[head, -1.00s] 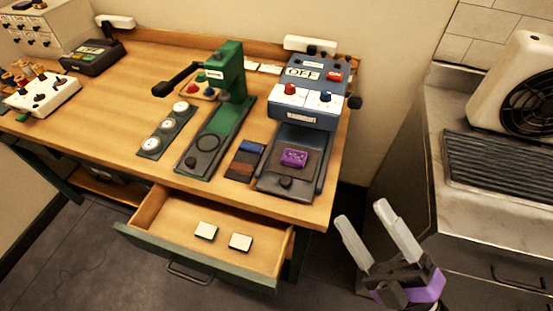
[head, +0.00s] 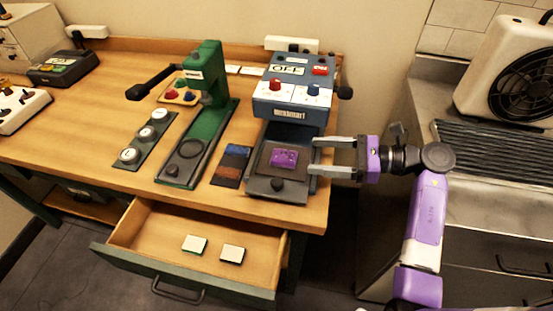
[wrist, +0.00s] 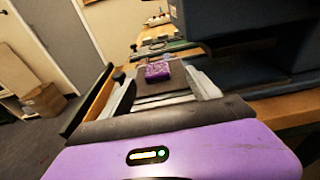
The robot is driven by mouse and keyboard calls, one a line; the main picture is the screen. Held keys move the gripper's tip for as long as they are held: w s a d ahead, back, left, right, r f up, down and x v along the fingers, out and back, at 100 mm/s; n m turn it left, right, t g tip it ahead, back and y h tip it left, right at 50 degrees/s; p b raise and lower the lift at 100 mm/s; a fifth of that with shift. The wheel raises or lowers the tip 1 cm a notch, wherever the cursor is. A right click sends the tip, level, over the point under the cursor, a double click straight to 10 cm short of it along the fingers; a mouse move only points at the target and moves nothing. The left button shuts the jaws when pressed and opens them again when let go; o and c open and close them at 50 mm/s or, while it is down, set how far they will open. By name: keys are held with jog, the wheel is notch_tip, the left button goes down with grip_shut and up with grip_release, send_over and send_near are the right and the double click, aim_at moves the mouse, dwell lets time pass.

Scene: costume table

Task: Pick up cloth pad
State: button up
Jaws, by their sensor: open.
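A small purple patterned pad (head: 283,158), which looks like the cloth pad, lies on the dark lower plate (head: 262,185) of the blue press. It also shows in the wrist view (wrist: 157,71), ahead of my fingers and between their lines. My gripper (head: 311,156) is open and empty. It reaches in from the right, with its two pale fingers pointing at the pad. The fingertips are near the plate's right edge, and a small gap to the pad shows. I cannot tell the exact height of the fingers over the plate.
The blue press head (head: 292,95) overhangs behind the pad. A green lever press (head: 205,110) stands to the left, with dark and brown swatches (head: 232,165) between. An open drawer (head: 140,232) below holds two small pale pads (head: 194,244). A counter with a fan (head: 510,65) is at right.

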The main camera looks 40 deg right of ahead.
aim_at(288, 157)
jog(key=shift+s+a+p+x, duration=0.2)
jog(key=shift+p+x, duration=0.3)
jog(key=shift+x, duration=1.4)
jog(key=shift+s+a+p+x, duration=0.15)
jog(key=shift+p+x, duration=0.3)
jog(key=shift+x, duration=1.45)
jog(key=shift+w+f, duration=0.1)
jog(key=shift+f, duration=0.05)
jog(key=c, duration=1.4)
jog(key=shift+c, duration=0.2)
jog(key=shift+r, duration=0.45)
jog(key=f+v, duration=0.2)
jog(key=v, duration=1.5)
jog(key=shift+s+d, duration=0.45)
